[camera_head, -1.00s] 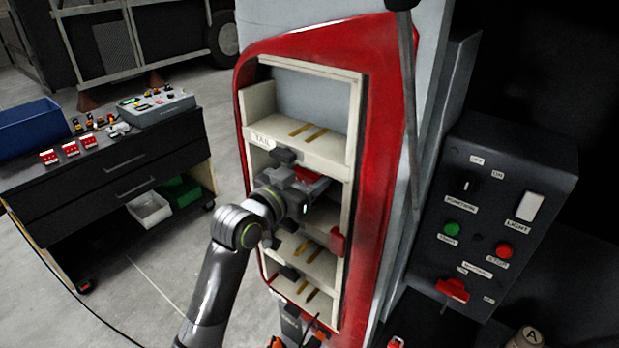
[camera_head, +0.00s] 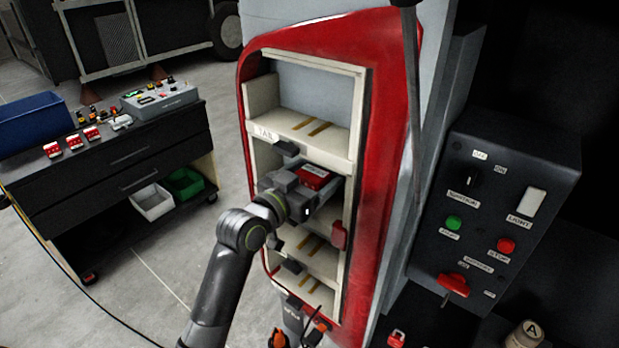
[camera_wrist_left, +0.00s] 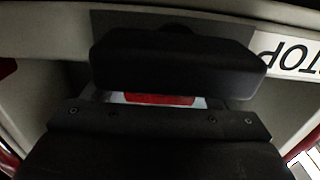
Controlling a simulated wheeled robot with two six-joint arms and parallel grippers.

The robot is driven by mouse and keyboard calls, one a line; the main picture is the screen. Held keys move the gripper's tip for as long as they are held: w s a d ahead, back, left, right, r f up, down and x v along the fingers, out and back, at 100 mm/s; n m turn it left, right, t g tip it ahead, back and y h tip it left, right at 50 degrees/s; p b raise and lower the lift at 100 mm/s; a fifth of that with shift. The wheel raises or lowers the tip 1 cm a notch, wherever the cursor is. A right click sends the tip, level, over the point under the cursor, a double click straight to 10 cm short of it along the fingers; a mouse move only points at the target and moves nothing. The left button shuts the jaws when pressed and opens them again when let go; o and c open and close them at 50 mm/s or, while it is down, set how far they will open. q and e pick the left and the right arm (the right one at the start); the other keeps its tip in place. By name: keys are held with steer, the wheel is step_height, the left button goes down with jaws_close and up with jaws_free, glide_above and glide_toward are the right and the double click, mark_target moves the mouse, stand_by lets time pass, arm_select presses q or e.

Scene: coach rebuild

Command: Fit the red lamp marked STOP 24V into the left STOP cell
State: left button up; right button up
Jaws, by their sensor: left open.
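The red lamp (camera_head: 314,177) with a small white marking sits in the STOP cell below the TAIL shelf of the cream rack; the marking is too small to read. My left gripper (camera_head: 318,189) is open at the mouth of that cell, with its fingers around the lamp. In the left wrist view, a red strip of the lamp (camera_wrist_left: 158,99) shows between the dark gripper parts, and an upside-down STOP label (camera_wrist_left: 292,55) is at the right. Most of the lamp and the cell's back are hidden there. My right gripper is not in view.
The red-framed rack (camera_head: 385,180) has an empty TAIL cell above and cells with brass strips below. A red lever-like part (camera_head: 338,235) is at its right edge. A black control box (camera_head: 510,200) stands right. A drawer cart (camera_head: 110,160) with several red lamps stands left.

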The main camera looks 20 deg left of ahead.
arm_select(q)
steer(key=shift+r, duration=0.25)
steer(key=shift+s+a+f, duration=0.15)
steer(key=shift+s+f, duration=0.05)
steer(key=shift+s, duration=0.1)
steer(key=b+v, duration=0.2)
steer(key=v, duration=0.9)
steer(key=shift+s, duration=0.25)
steer(key=shift+r, duration=0.15)
